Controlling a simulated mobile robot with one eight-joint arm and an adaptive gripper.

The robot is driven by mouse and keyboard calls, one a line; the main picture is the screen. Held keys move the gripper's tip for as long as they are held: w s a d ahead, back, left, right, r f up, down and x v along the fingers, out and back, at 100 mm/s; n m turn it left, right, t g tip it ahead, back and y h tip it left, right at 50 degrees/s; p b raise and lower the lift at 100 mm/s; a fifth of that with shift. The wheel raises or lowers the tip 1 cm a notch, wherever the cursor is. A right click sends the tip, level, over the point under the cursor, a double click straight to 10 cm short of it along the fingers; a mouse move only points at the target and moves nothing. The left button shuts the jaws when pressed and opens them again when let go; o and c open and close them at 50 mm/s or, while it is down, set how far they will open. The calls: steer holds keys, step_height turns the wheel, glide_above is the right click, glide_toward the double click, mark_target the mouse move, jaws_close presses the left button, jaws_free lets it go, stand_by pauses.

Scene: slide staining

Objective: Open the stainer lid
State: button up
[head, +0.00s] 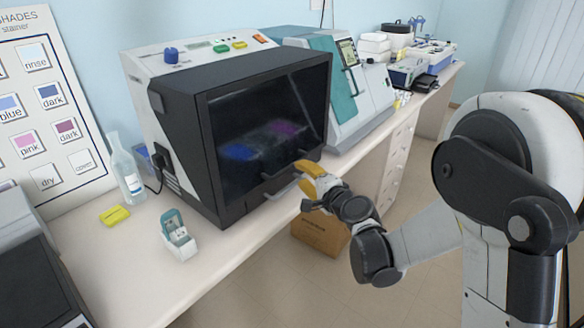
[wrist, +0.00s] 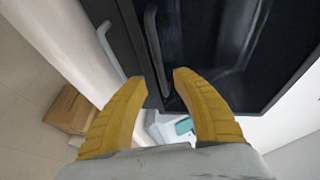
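The stainer (head: 160,95) is a white and black box on the bench. Its dark, see-through front lid (head: 265,125) is down over the front, with blue and purple patches showing through it. A black bar handle (head: 290,172) runs along the lid's lower edge, and a lighter bar shows just below it. In the wrist view the black handle (wrist: 154,50) lies ahead of my gripper, between the lines of its fingers. My gripper (head: 312,180), with yellow fingers, is at the stainer's lower front right.
A small teal-lidded box (head: 178,235), a yellow block (head: 114,215) and a clear bottle (head: 127,170) stand left of the stainer. A teal and white machine (head: 345,85) stands close on its right. A cardboard box (head: 320,235) is on the floor below the bench.

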mark_target(293, 167)
steer(key=b+x, duration=0.1)
steer(key=x, duration=0.6)
steer(key=shift+c, duration=0.5)
steer(key=shift+r, duration=0.1)
jaws_close()
